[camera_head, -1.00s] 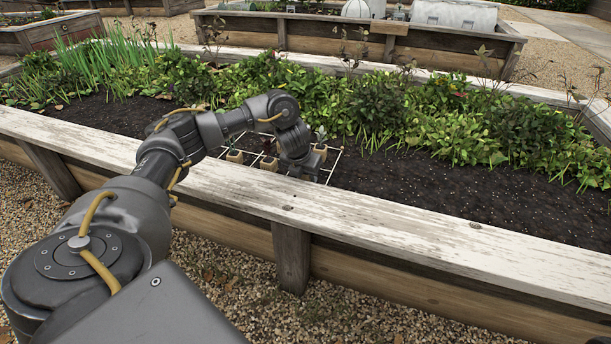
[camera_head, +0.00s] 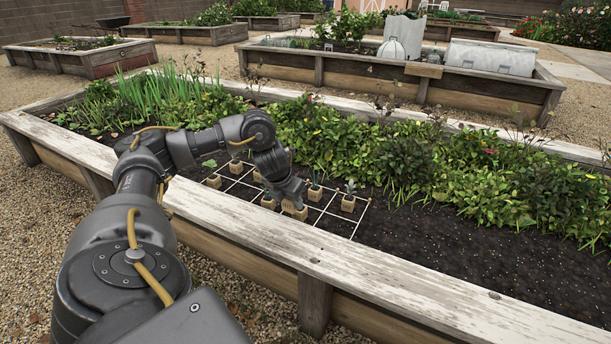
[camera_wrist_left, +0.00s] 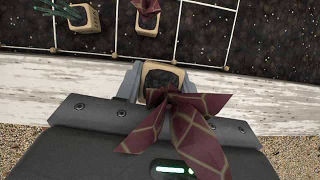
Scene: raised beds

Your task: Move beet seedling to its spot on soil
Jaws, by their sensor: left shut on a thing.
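My left gripper (camera_head: 290,201) is shut on the beet seedling (camera_wrist_left: 188,120), gripping its tan soil block (camera_wrist_left: 160,72). The seedling has dark red, pale-veined leaves. In the head view the gripper is low over the front of the white string grid (camera_head: 330,207), near the bed's front rail. The gripper hides most of the seedling there, and I cannot tell whether its block touches the soil (camera_wrist_left: 210,45). In the left wrist view the fingers (camera_wrist_left: 160,80) sit on both sides of the block. My right gripper is not in view.
Several potted blocks stand in the grid, including a grey-green seedling (camera_head: 348,203), a bluish-leaved one (camera_head: 315,192) and another red-leaved one (camera_wrist_left: 147,16). The white-painted rail (camera_head: 400,272) runs along the front. Leafy plants (camera_head: 400,150) fill the back; bare soil (camera_head: 450,240) lies right.

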